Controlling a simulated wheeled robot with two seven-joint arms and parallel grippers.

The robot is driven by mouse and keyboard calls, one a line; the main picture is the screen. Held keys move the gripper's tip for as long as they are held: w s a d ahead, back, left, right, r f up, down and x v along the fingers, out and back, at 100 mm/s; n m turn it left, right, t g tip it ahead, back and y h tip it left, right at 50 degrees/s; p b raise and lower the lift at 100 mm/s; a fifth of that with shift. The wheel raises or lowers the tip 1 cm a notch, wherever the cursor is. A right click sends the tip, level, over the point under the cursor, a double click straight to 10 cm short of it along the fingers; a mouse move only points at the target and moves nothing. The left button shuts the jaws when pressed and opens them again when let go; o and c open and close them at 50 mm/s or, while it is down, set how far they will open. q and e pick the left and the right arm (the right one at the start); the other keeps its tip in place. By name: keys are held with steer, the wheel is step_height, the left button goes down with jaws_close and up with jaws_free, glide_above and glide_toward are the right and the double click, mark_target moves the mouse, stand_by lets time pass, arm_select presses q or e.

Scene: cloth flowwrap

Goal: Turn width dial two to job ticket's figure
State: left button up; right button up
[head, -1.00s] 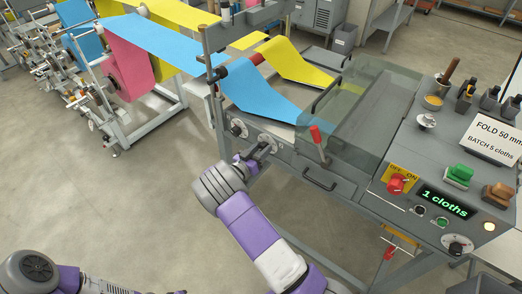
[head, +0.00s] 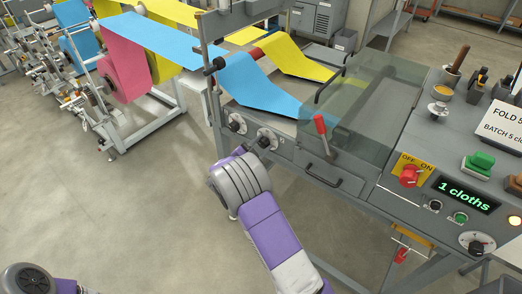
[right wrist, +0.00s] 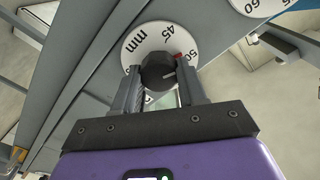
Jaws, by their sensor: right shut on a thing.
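Two round white width dials with black knobs sit on the machine's front rail in the head view: a left one (head: 236,122) and a right one (head: 266,137). My right gripper (head: 258,147) is at the right one, its fingers mostly hidden behind my wrist. In the right wrist view, my right gripper (right wrist: 159,76) is shut on the black knob (right wrist: 157,70). The dial face (right wrist: 142,45) shows 45, 50 and "mm", with a red mark near 50.
Another dial (right wrist: 238,4) shows close by in the right wrist view. A red-handled lever (head: 321,130) and a drawer-like handle (head: 322,180) lie right of my gripper. The panel has an OFF/ON switch (head: 409,175) and a display (head: 464,194) reading "1 cloths". Open floor lies left.

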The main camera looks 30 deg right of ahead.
steer(key=shift+f+m+b, duration=0.1)
steer(key=shift+m+b, duration=0.7)
steer(key=shift+m, duration=0.2)
steer(key=o, duration=1.1)
steer(key=shift+c, duration=0.2)
steer(key=p+v, duration=0.1)
steer(key=v, duration=0.6)
steer(key=shift+s+a, duration=0.15)
steer(key=shift+a, duration=0.15)
